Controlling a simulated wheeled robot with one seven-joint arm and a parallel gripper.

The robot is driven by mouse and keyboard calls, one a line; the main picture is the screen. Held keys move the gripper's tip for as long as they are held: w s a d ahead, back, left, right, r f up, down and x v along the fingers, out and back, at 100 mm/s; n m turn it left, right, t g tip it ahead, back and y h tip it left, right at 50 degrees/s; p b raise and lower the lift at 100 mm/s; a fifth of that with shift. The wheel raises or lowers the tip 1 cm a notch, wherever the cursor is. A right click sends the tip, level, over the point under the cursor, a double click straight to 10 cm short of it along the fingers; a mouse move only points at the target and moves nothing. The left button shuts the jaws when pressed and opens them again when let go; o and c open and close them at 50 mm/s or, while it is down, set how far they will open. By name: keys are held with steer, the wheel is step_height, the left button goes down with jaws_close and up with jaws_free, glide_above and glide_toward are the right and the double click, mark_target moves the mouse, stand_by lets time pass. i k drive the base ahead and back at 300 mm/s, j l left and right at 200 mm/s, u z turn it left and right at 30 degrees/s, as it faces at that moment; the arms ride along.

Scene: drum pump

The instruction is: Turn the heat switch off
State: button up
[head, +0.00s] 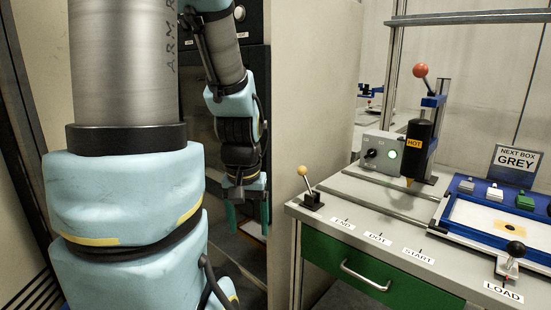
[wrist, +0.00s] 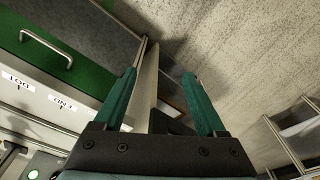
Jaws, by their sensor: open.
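The heat switch looks to be the black knob (head: 371,154) on the grey control box (head: 381,142) at the back of the workbench, beside a lit green lamp (head: 391,154). The knob's exact setting is too small to read. A black heater marked HOT (head: 417,145) stands just right of the box. My gripper (head: 249,228) hangs left of the bench, pointing down, well away from the knob. In the wrist view its two teal fingers (wrist: 160,76) are apart with nothing between them. There the lamp (wrist: 33,174) shows at the lower left edge.
A yellow-knobbed lever (head: 303,171) stands on the bench's near left corner, and a red-knobbed lever (head: 420,71) rises above the heater. A green drawer (head: 345,262) with a metal handle is shut below. A blue-framed tray (head: 470,212) lies at right.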

mark_target(371, 153)
steer(key=z, duration=1.85)
steer(key=u, duration=0.25)
